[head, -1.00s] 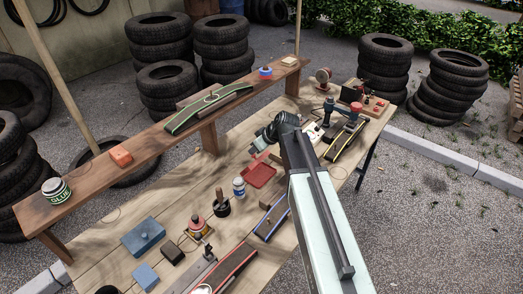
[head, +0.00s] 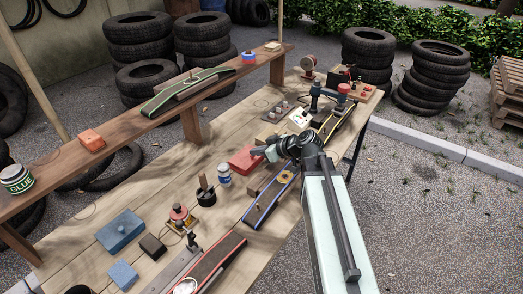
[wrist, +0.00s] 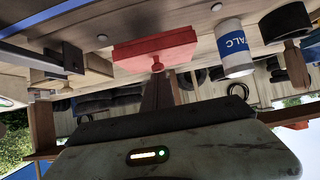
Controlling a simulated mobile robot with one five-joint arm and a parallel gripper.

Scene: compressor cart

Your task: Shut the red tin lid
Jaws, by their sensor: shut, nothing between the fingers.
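The red tin (head: 243,160) stands on the workbench beside the talc bottle. In the head view it looks like a closed red box with its lid lying flat, though my gripper hides its right end. In the wrist view the red tin (wrist: 155,48) shows as a flat red box with a small tab on its near edge. My gripper (head: 260,152) is shut and empty, low at the right end of the tin. I cannot tell whether it touches the lid.
A blue-edged board (head: 270,198) lies in front, below my wrist. A raised shelf (head: 150,120) runs behind.

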